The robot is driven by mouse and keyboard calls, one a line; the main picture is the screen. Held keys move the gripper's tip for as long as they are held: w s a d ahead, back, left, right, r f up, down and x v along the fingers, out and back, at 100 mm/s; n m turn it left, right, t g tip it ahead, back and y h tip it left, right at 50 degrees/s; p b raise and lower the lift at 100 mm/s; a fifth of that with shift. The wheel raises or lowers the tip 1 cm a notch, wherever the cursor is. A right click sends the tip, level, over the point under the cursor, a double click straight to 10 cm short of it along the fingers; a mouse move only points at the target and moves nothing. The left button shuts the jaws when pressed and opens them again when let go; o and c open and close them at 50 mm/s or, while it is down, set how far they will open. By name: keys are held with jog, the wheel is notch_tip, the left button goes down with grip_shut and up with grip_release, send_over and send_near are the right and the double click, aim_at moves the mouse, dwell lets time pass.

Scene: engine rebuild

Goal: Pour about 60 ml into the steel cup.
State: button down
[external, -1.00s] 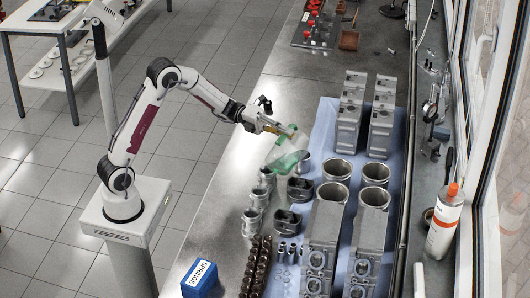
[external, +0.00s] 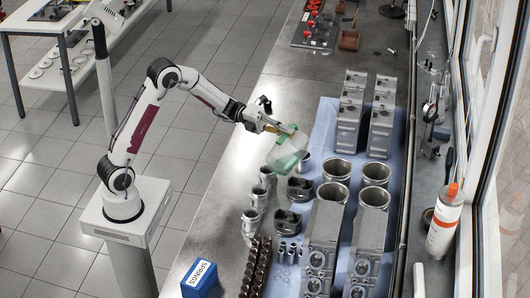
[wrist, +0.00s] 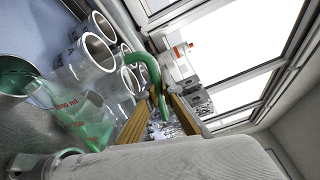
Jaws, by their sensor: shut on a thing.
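My gripper (external: 278,128) is shut on the green handle of a clear measuring jug (external: 292,149) and holds it tilted above the bench. In the wrist view my gripper (wrist: 158,108) has its two tan fingers around the handle (wrist: 150,72). The jug (wrist: 72,88) has red volume marks, and green liquid (wrist: 92,125) lies along its lower side. A round steel vessel (wrist: 14,72), seemingly the steel cup, is at the left edge by the jug's mouth, partly cut off. Whether liquid is running into it, and its level, I cannot tell.
Steel cylinder liners (external: 335,170), dark pistons (external: 300,190) and engine blocks (external: 323,232) stand on the blue mat (external: 327,118). Metal parts (external: 259,196) line the bench below the jug. A blue springs box (external: 200,278) is at the front. Bare bench (external: 275,95) lies behind.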

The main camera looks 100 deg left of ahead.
aim_at(278, 141)
jog(key=shift+w+a+n+p, duration=0.15)
jog(key=shift+a+n+p, duration=0.2)
jog(key=shift+p, duration=0.25)
dwell(1.1)
jog(key=shift+d, duration=0.2)
jog(key=d+m, duration=0.1)
jog(key=s+d+r+m, duration=0.1)
jog(key=d, duration=0.1)
jog(key=s+d+m, duration=0.1)
jog(key=d, duration=0.1)
jog(key=shift+s+r+m, duration=0.1)
jog(key=shift+r+m, duration=0.1)
jog(key=shift+m, duration=0.15)
jog(key=shift+d+f, duration=0.1)
jog(key=shift+s+d+f+m, duration=0.25)
jog(key=shift+d+m, duration=0.25)
jog(key=shift+m, duration=0.3)
dwell(1.0)
jog(key=shift+d, duration=0.1)
jog(key=s+d+f+m+b, duration=0.2)
jog(key=s+d+f+m, duration=0.1)
jog(key=d+f+m, duration=0.4)
jog(key=shift+d+f+m+b, duration=0.15)
jog(key=shift+d+m+b, duration=0.25)
jog(key=shift+m, duration=1.5)
dwell(0.5)
